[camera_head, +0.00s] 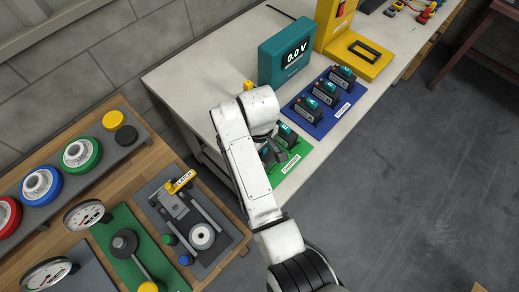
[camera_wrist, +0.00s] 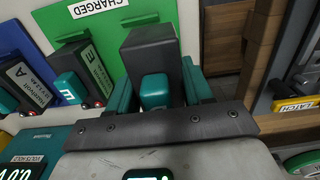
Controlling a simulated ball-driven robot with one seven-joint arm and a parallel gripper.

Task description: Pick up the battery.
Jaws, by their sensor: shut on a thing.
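In the wrist view a dark battery (camera_wrist: 150,48) with a teal grip on its near side stands between the two teal fingers of my gripper (camera_wrist: 157,84). My gripper is shut on it. It is at the green mat (camera_wrist: 215,35) labelled CHARGED; whether its base touches the mat is hidden. Another dark battery (camera_wrist: 88,62) stands just left of my gripper. In the head view my arm partly covers the green mat (camera_head: 291,174), and the held battery is mostly hidden. One battery (camera_head: 286,135) shows at the mat's far end.
A blue mat (camera_head: 325,122) with three batteries lies beyond the green one. A teal meter (camera_head: 285,52) reading 0.0 V and a yellow device (camera_head: 357,55) stand behind. A wooden bench (camera_head: 140,170) with a yellow LATCH fixture (camera_head: 180,183) is at left. Open floor lies right.

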